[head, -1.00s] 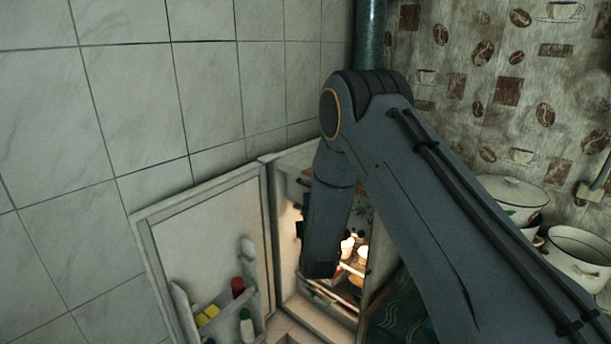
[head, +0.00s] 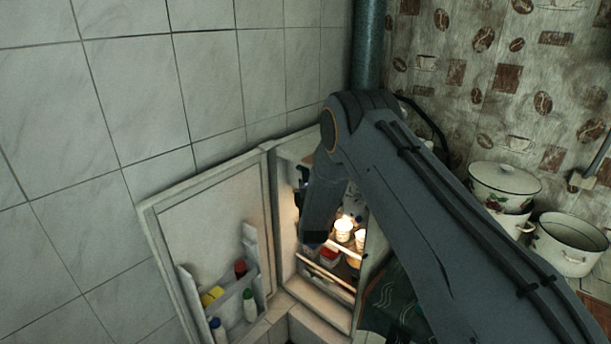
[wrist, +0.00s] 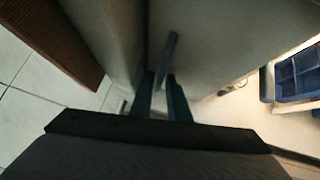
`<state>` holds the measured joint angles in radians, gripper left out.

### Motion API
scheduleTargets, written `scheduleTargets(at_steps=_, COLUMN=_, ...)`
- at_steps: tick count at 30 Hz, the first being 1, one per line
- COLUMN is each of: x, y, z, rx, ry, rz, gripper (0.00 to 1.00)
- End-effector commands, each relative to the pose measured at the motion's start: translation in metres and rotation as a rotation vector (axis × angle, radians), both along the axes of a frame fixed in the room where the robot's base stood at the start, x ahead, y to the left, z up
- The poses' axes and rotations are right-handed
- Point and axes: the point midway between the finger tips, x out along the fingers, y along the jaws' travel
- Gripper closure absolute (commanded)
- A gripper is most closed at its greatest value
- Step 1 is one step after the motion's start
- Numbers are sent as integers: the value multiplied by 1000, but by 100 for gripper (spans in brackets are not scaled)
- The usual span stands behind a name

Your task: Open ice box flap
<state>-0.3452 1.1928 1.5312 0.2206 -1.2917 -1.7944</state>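The open fridge (head: 283,240) stands lit inside, at the lower middle of the head view. My arm reaches into it and hides much of its upper inside. In the wrist view, a thin grey tab (wrist: 171,50) stands out from a pale grey panel (wrist: 225,40), which looks like the ice box flap. My gripper (wrist: 160,80) is open, its two dark fingers on either side of the tab's near end. A gap shows between them; I cannot tell whether either finger touches the tab. The gripper's fingers are hidden in the head view.
The fridge door (head: 215,230) is swung open to the left, with bottles in its rack. A blue tray (wrist: 297,75) lies in a lit space at the right of the wrist view. Enamel pots (head: 503,185) stand at the right, and a pipe (head: 368,45) runs behind my arm.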

Motion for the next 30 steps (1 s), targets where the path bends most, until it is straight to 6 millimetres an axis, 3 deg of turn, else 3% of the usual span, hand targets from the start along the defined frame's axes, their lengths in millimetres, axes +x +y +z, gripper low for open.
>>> scheduleTargets(at_steps=4, x=0, y=0, z=0, rx=0, ry=0, rz=0, gripper=85)
scheduleTargets(at_steps=7, x=0, y=0, z=0, rx=0, ry=0, rz=0, gripper=100)
scheduleTargets(at_steps=30, x=0, y=0, z=0, rx=1, ry=0, rz=0, gripper=100)
